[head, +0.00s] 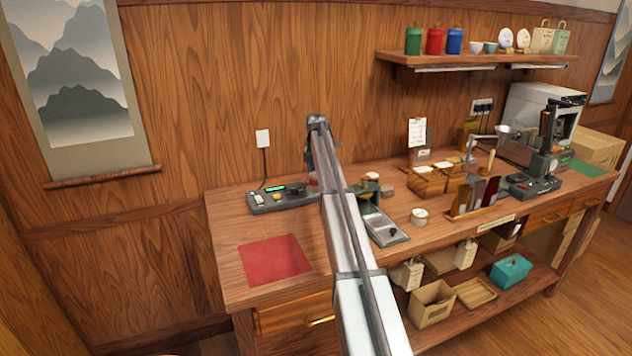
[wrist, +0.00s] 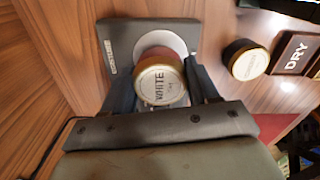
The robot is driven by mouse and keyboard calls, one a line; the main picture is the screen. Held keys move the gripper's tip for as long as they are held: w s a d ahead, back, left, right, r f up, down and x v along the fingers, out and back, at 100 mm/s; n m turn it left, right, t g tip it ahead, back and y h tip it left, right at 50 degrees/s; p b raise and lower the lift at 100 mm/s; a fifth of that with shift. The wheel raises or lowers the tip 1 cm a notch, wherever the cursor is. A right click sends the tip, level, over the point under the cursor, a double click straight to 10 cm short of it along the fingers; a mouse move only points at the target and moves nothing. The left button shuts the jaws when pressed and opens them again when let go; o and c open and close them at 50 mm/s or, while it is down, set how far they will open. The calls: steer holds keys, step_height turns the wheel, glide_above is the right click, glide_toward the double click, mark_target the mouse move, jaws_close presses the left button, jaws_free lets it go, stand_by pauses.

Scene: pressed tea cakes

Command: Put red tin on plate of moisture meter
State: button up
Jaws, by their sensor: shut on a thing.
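In the wrist view a round tin with a reddish side and a cream lid reading "WHITE" (wrist: 160,86) sits between the two fingers of my gripper (wrist: 163,80), which is shut on it. Behind the tin shows a pale round plate (wrist: 172,40) on a dark grey device, the moisture meter (wrist: 121,45). The tin overlaps the plate; I cannot tell whether it touches it or hangs just above. In the head view the moisture meter (head: 282,198) with a green display stands at the back left of the bench. My arm hides most of the gripper and tin there.
In the wrist view a dark tin (wrist: 246,60) and a "DRY" sign (wrist: 298,52) lie to the right. In the head view a red mat (head: 274,260) lies front left and a grey tray (head: 386,230) right of my arm. A shelf (head: 480,58) holds canisters.

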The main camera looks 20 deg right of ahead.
steer(key=shift+f, duration=1)
steer(key=shift+f, duration=0.1)
steer(key=o, duration=1.1)
step_height(320, 180, up, 12)
steer(key=shift+r, duration=0.1)
